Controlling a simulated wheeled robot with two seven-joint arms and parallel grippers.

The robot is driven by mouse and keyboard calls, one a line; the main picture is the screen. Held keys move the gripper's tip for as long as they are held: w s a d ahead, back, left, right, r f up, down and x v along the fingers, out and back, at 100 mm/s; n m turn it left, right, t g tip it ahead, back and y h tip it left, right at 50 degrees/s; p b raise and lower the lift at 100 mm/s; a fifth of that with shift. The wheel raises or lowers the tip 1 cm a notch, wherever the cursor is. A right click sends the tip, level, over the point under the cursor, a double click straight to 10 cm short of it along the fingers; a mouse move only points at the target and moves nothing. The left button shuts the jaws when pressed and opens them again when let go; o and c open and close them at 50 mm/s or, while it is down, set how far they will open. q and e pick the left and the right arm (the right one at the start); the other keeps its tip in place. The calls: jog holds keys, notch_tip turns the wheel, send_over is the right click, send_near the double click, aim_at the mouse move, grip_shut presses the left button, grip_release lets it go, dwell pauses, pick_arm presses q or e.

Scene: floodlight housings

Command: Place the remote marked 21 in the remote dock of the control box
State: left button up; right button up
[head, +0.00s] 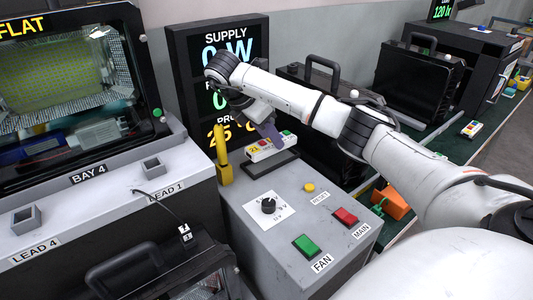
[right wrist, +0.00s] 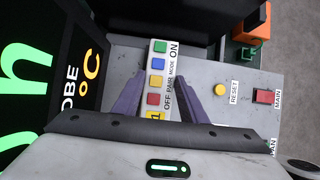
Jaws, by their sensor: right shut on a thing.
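The white remote (head: 262,150) has coloured buttons and a yellow tag that seems to read 21. My right gripper (head: 268,133) is shut on it from above, over the back of the grey control box (head: 240,190). In the right wrist view the remote (right wrist: 158,62) lies between the purple fingers of the right gripper (right wrist: 160,85), its ON end pointing away; part of its tag is hidden. A dark recessed strip, seemingly the remote dock (head: 272,172), shows just in front of and below the remote. I cannot tell whether they touch. My left gripper is out of view.
A yellow upright part (head: 223,160) stands close left of the remote. The box top carries a knob (head: 268,205), yellow reset button (head: 309,187), green fan switch (head: 306,245) and red main switch (head: 345,217). The supply display (head: 190,60) rises behind. Another remote (head: 472,129) lies on the far bench.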

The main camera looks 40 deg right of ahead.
aim_at(265, 144)
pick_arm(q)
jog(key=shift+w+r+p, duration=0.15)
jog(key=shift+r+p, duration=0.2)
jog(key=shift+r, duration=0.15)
pick_arm(e)
jog(key=shift+f, duration=2.4)
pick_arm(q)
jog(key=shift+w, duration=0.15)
pick_arm(e)
jog(key=o, duration=1.2)
jog(key=shift+w, duration=0.1)
pick_arm(q)
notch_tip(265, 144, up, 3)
jog(key=p, duration=0.3)
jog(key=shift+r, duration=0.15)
pick_arm(e)
jog(key=v, duration=0.5)
jog(key=shift+d+r, duration=0.1)
jog(key=shift+d, duration=0.1)
pick_arm(q)
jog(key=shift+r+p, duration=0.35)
jog(key=shift+p, duration=0.05)
pick_arm(e)
jog(key=v, duration=0.5)
jog(key=shift+a, duration=0.15)
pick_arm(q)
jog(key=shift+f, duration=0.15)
pick_arm(e)
jog(key=shift+v, duration=1)
